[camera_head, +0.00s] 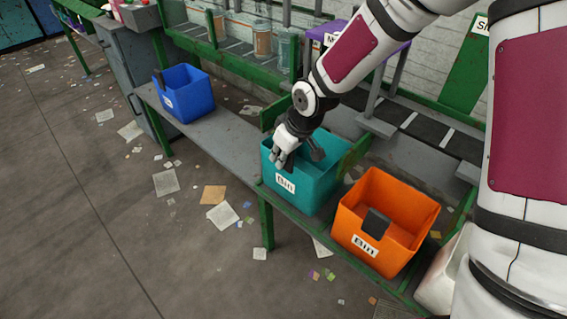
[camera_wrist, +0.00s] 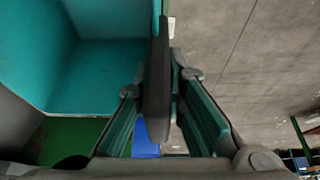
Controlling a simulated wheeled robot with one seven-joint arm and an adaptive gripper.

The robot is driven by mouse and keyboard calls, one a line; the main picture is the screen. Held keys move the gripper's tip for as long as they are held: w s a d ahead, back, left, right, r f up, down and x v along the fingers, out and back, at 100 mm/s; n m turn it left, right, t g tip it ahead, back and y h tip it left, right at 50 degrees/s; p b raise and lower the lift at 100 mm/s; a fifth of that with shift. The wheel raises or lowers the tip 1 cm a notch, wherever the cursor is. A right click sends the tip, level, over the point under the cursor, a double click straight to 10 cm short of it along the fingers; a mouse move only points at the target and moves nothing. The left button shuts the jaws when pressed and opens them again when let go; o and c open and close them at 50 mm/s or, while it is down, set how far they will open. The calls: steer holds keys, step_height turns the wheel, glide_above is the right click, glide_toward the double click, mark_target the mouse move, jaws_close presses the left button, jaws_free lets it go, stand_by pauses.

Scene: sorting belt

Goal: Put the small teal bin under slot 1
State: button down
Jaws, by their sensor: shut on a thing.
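The small teal bin (camera_head: 315,195) is upright at the green-framed shelf, labelled "Bin" on its front; I cannot tell whether it touches the shelf. My gripper (camera_head: 284,160) reaches down at its left front rim. In the wrist view, my gripper (camera_wrist: 158,95) is shut on a dark upright tab of the bin, and the bin's teal inside (camera_wrist: 105,80) fills the upper left. A sign starting "Sl" (camera_head: 482,25) shows at the upper right, partly hidden by my arm, so its number cannot be read.
An orange bin (camera_head: 418,212) with a dark tab stands close to the right. A blue bin (camera_head: 190,100) stands to the left, with bare shelf (camera_head: 225,135) between it and the teal bin. A green divider (camera_head: 353,155) rises behind the teal bin. Papers litter the floor.

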steer(key=f, duration=0.1)
steer(key=f+b, duration=0.1)
steer(key=f, duration=0.1)
steer(key=shift+w+d+f, duration=0.25)
steer(key=shift+d, duration=0.1)
steer(key=shift+f+b, duration=0.1)
steer(key=shift+b, duration=0.2)
steer(key=c, duration=1.7)
jaws_free()
steer(key=shift+o, duration=0.2)
steer(key=p+v, duration=0.5)
steer(key=v, duration=0.7)
